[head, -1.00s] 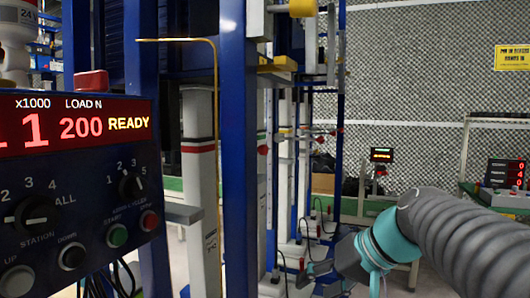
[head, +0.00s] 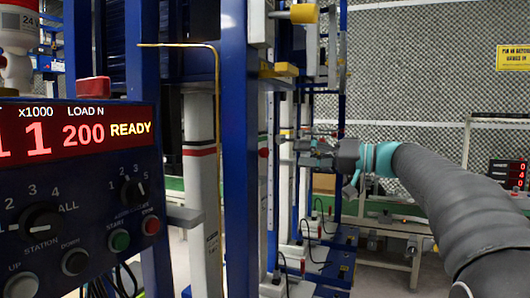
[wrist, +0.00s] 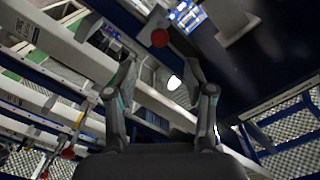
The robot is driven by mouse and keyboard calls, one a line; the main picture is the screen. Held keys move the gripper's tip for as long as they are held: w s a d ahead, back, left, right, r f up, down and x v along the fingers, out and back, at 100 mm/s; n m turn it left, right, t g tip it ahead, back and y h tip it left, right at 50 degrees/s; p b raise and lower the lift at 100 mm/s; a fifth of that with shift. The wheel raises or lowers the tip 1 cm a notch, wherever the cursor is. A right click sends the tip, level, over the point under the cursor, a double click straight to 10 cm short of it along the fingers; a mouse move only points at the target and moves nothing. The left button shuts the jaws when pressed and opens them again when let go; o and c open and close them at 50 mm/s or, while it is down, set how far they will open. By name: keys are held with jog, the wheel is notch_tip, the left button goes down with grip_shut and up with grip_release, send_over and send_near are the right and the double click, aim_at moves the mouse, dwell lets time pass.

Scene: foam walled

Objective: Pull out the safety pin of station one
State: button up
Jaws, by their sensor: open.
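A red ball knob (head: 264,152) shows beside the blue upright of the test frame in the head view, just left of my gripper (head: 296,150). A round red knob (wrist: 160,38) sits on a grey bar in the wrist view, ahead of my gripper (wrist: 160,68) and roughly between the lines of its two fingers. It looks like a safety pin's head; I cannot read a station number on it. My gripper is open, with nothing between its fingers, and apart from this knob. The pin's shaft is hidden.
A control panel (head: 80,170) at left reads "1", "200" and "READY". A blue upright (head: 238,120) and a bent yellow rod (head: 217,130) stand left of my gripper. Another red knob (wrist: 68,153) on a rod is at lower left in the wrist view.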

aim_at(269, 152)
jog(key=p+x, duration=0.1)
jog(key=x, duration=0.9)
jog(key=shift+w+a, duration=0.1)
jog(key=shift+a, duration=0.15)
grip_shut()
